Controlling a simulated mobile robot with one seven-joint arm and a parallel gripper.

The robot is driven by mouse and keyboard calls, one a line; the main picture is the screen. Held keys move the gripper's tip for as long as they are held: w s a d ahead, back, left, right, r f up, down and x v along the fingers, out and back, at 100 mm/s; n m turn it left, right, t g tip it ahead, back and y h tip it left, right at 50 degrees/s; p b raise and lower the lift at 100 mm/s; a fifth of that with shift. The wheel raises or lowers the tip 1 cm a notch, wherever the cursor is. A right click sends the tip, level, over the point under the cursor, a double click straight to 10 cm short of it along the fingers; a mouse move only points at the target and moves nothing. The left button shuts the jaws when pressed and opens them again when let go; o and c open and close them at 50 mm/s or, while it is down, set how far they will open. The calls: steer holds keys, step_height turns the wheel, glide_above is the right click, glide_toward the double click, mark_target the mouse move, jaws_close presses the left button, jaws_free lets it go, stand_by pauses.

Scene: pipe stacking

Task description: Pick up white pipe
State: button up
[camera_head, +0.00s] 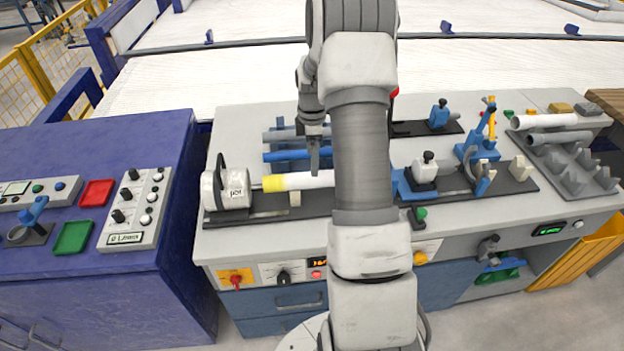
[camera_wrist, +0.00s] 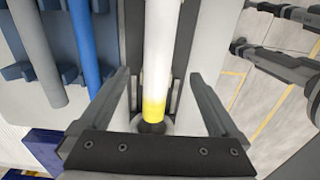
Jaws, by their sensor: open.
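A white pipe (camera_head: 308,180) with a yellow band at its left end lies level in the machine on the grey bench, its left end at the white motor-like unit (camera_head: 226,188). My arm hides its right part. In the wrist view the white pipe (camera_wrist: 159,50) runs between the fingers, yellow end nearest the palm. My gripper (camera_head: 314,165) is over the pipe, fingers pointing down. In the wrist view my gripper (camera_wrist: 160,76) is open, one finger each side of the pipe, with gaps showing. Another white pipe (camera_head: 550,121) lies on the rack at the right.
A blue pipe (camera_head: 288,156) and a grey pipe (camera_head: 284,134) lie on holders behind the machine. Blue clamp tools (camera_head: 478,150) stand to the right. A blue control desk (camera_head: 175,215) stands at the left.

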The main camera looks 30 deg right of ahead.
mark_target(312, 180)
step_height(312, 180, down, 8)
steer(key=shift+w+d+f+p, duration=0.1)
steer(key=shift+p, duration=0.3)
steer(key=c, duration=1.5)
jaws_close()
